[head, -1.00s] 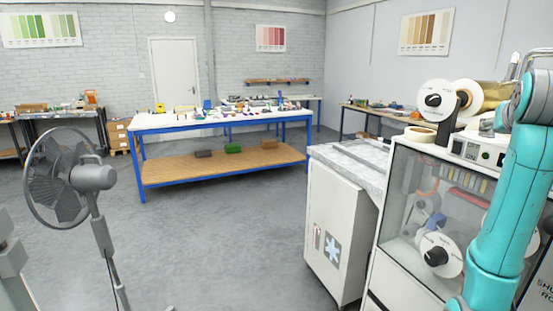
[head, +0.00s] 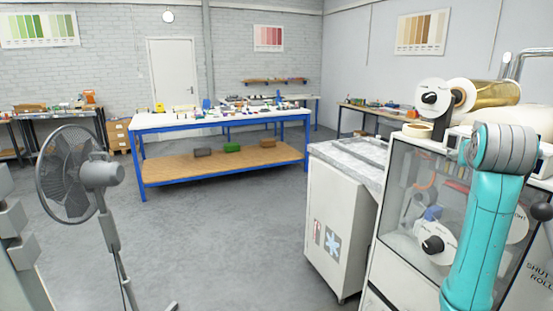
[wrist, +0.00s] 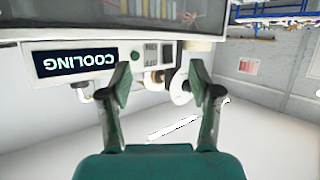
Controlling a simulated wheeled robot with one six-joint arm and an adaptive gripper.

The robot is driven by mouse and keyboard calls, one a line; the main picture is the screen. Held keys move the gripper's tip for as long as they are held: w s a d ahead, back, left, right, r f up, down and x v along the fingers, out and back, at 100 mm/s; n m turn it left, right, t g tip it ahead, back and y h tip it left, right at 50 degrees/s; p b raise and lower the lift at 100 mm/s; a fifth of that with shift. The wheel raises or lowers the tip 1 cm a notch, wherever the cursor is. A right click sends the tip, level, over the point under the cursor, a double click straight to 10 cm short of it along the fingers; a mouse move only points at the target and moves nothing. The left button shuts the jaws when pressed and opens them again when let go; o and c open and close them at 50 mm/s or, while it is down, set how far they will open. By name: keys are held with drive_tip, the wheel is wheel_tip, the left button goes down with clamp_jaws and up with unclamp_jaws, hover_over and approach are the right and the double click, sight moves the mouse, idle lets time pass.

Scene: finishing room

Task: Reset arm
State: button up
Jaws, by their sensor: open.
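My arm (head: 483,235) is teal with a grey joint cap and stands at the right of the head view, in front of the glass-fronted machine (head: 385,221). My gripper (wrist: 160,85) shows only in the wrist view, with its two fingers wide apart. Nothing is between the fingers. Beyond them, upside down in the picture, are a white panel with a dark COOLING sign (wrist: 75,60), and white round parts. My gripper appears apart from these, but the exact gap is hard to judge.
A white cabinet (head: 335,225) with a grey top stands left of the machine. Film rolls (head: 485,93) sit on top of the machine. A pedestal fan (head: 100,173) stands at left. A blue-framed table (head: 222,121) is behind. The grey floor between is clear.

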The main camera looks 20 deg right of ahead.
drive_tip(key=w+a+f+n+t+y, duration=0.15)
drive_tip(key=a+f, duration=0.45)
drive_tip(key=f, duration=0.6)
drive_tip(key=w+a+f+n+t+y, duration=0.1)
drive_tip(key=w+a+f+n, duration=0.3)
drive_tip(key=f, duration=0.8)
drive_tip(key=s+a+f+t+y, duration=0.1)
drive_tip(key=s+a+f, duration=0.3)
drive_tip(key=a+f, duration=0.35)
drive_tip(key=s+a+f+y, duration=0.1)
drive_tip(key=s+a+f, duration=0.4)
drive_tip(key=a+f, duration=0.25)
drive_tip(key=s+a+f+n+t+y, duration=0.1)
drive_tip(key=s+a+f, duration=0.3)
drive_tip(key=s+a, duration=0.3)
drive_tip(key=s+a+f+n+t+y, duration=0.15)
drive_tip(key=s+a+f, duration=0.35)
drive_tip(key=s, duration=0.5)
drive_tip(key=s+a+r+y, duration=0.1)
drive_tip(key=s+a+r, duration=0.2)
drive_tip(key=s, duration=0.6)
drive_tip(key=s+a+r+n+y, duration=0.1)
drive_tip(key=s+a+r+y, duration=0.1)
drive_tip(key=s, duration=0.7)
drive_tip(key=shift+s+a+r, duration=0.3)
drive_tip(key=shift+a+r, duration=0.1)
drive_tip(key=shift+a, duration=0.4)
